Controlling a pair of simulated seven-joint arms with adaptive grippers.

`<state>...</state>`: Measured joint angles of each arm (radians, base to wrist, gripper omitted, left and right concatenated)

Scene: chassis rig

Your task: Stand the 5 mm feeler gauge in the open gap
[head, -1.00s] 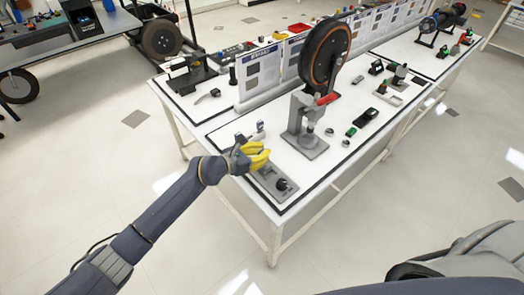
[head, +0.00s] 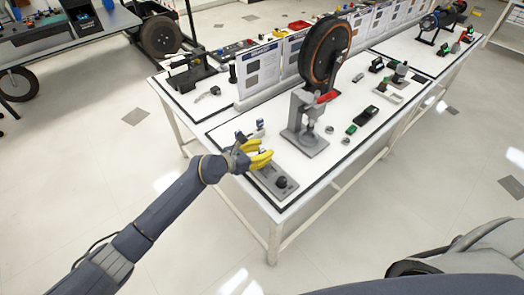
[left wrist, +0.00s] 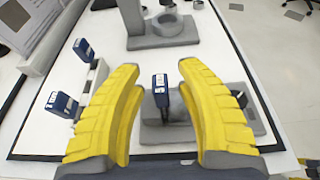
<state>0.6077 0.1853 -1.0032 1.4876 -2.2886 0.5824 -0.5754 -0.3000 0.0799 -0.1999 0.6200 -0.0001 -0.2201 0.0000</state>
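My left gripper (head: 264,155) has two yellow fingers, spread apart over the grey fixture (head: 283,188) at the table's near corner. In the left wrist view, the open fingers (left wrist: 162,85) stand either side of a dark blue gauge with a white label (left wrist: 160,92). Clear space shows between the gauge and each finger. The gauge stands upright at the grey fixture (left wrist: 155,133); I cannot tell how deep it sits in the gap, or read its size. Two similar blue gauges, one farther (left wrist: 83,48) and one nearer (left wrist: 62,104), stand to the left. My right gripper is not in view.
A grey press stand with a red handle (head: 304,125) stands just beyond the fixture. A large black wheel (head: 325,52) and upright information panels (head: 260,70) are behind. Small parts lie to the right. The white tabletop (head: 225,132) has bare room around the gauges.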

